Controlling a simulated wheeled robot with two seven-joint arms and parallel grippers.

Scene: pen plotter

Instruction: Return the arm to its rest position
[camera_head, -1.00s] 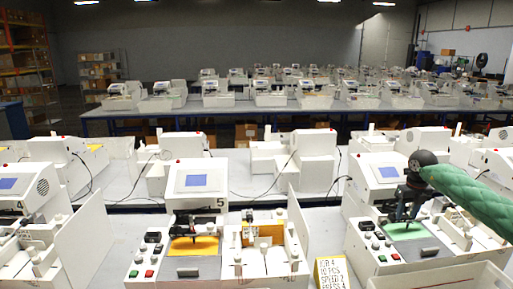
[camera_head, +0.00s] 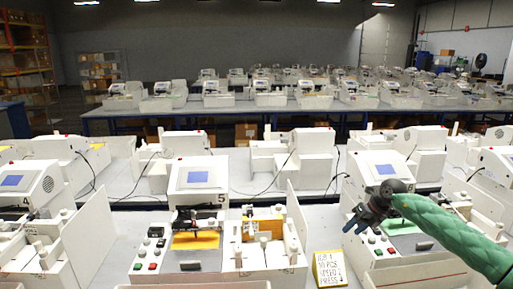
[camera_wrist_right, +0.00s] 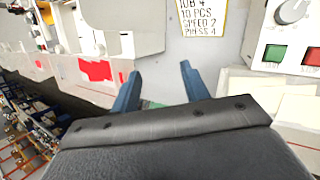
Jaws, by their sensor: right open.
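My right arm (camera_head: 455,232) is green and comes in from the right in the head view. Its dark gripper (camera_head: 358,222) hangs above the left side of the right-hand plotter station. In the right wrist view the two blue fingers (camera_wrist_right: 158,90) stand wide apart with nothing between them. The right-hand plotter (camera_head: 378,170) has a blue screen and a green pad (camera_head: 408,227), partly hidden by my arm. My left gripper is not in view.
A yellow job card (camera_head: 329,268) stands on the table left of the gripper; it also shows in the wrist view (camera_wrist_right: 199,15). Plotter 5 (camera_head: 197,180) with an orange pad (camera_head: 195,240) stands to the left.

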